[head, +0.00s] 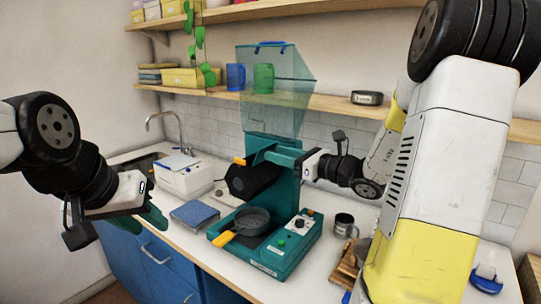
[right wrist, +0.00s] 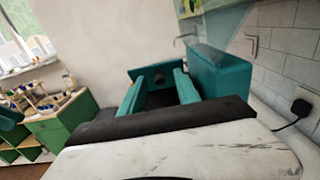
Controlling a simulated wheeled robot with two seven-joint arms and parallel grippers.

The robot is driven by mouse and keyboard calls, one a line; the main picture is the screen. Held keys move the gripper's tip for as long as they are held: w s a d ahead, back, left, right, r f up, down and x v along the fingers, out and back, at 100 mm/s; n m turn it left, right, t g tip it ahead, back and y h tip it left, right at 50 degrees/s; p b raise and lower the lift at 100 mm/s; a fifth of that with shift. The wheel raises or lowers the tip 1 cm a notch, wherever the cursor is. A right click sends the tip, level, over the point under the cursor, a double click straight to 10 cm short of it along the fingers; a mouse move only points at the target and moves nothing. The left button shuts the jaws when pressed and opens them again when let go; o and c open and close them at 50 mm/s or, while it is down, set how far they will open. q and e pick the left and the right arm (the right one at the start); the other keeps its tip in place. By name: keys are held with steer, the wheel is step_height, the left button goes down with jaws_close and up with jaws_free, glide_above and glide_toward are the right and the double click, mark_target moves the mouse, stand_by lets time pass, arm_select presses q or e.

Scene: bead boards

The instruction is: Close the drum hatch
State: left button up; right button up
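A teal machine with a dark drum (head: 252,181) stands on the counter. A small orange tab (head: 239,160) shows at the drum's upper left; it may belong to the hatch. I cannot make out the hatch's edge or how far it stands open. My right gripper (head: 262,154) reaches in from the right, its teal fingers just above the drum. In the right wrist view the right gripper's fingers (right wrist: 157,82) are apart, with a dark part showing between them; contact is unclear. My left gripper (head: 152,217) is off to the left, away from the machine, its fingers seen edge-on.
A clear hopper (head: 273,85) rises above the drum. A dark pan (head: 252,221) with an orange handle sits on the machine's base (head: 268,259). A shelf (head: 325,103) runs behind.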

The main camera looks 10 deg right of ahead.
mark_target(271, 145)
jaws_close()
steer(key=shift+r, duration=0.15)
steer(key=shift+w+a+r+g+h, duration=0.25)
steer(key=shift+r+g+h, duration=0.15)
steer(key=shift+g+h, duration=0.2)
steer(key=shift+w+a+r+g+h, duration=0.25)
steer(key=shift+r+g+h, duration=0.15)
steer(key=shift+g+h, duration=0.2)
steer(key=shift+w+a+r+g+h, duration=0.25)
steer(key=shift+w+a+g+h, duration=0.05)
steer(key=shift+g+h, duration=0.35)
steer(key=shift+w+a+r+g+h, duration=0.25)
steer(key=shift+w+a+g+h, duration=0.05)
steer(key=shift+g+h, duration=0.35)
jaws_free()
